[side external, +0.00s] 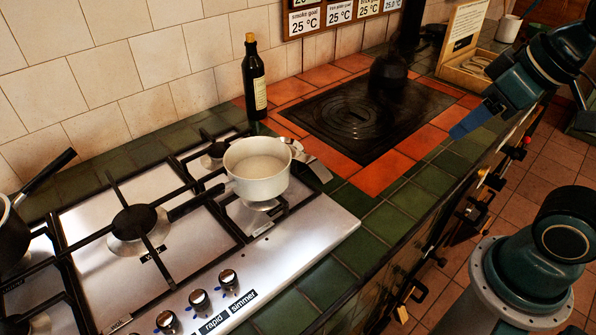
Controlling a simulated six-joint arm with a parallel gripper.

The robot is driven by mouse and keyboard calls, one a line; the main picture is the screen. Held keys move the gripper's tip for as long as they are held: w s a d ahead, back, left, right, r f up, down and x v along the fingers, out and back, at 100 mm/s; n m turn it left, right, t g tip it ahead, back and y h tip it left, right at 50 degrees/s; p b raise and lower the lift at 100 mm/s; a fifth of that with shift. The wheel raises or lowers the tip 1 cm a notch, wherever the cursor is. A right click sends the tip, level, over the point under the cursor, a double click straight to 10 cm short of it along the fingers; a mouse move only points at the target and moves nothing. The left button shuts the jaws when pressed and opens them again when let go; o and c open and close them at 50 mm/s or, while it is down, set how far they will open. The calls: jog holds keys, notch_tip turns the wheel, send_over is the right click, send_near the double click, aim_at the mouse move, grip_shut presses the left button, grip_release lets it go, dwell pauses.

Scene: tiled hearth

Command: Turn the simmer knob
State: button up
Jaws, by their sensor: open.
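The simmer knob (228,281) is a small dark, silver-rimmed knob at the front right of the steel gas hob (310,228). The label "simmer" is printed just in front of it. The similar rapid knob (199,300) sits close to its left, and another knob (167,321) is farther left. My gripper (470,120) is at the upper right, over the counter's front edge, well away from the knobs. It is open, and no object shows in it. Its fingers are seen edge-on, so the gap between them is hard to make out.
A white saucepan (258,170) stands on the burner behind the simmer knob. A dark pan (12,232) is at the left edge. A dark bottle (254,82) stands by the tiled wall. A black hotplate (362,120) with a kettle (388,75) lies beyond. Green counter tiles (395,225) are clear.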

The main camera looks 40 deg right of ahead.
jog(key=w+a+r+g, duration=0.2)
jog(key=w+a, duration=0.4)
jog(key=w, duration=0.3)
jog(key=n+g, duration=0.3)
jog(key=g, duration=0.1)
send_over(227, 276)
notch_tip(227, 276, down, 15)
notch_tip(227, 276, down, 14)
jog(key=shift+r, duration=0.2)
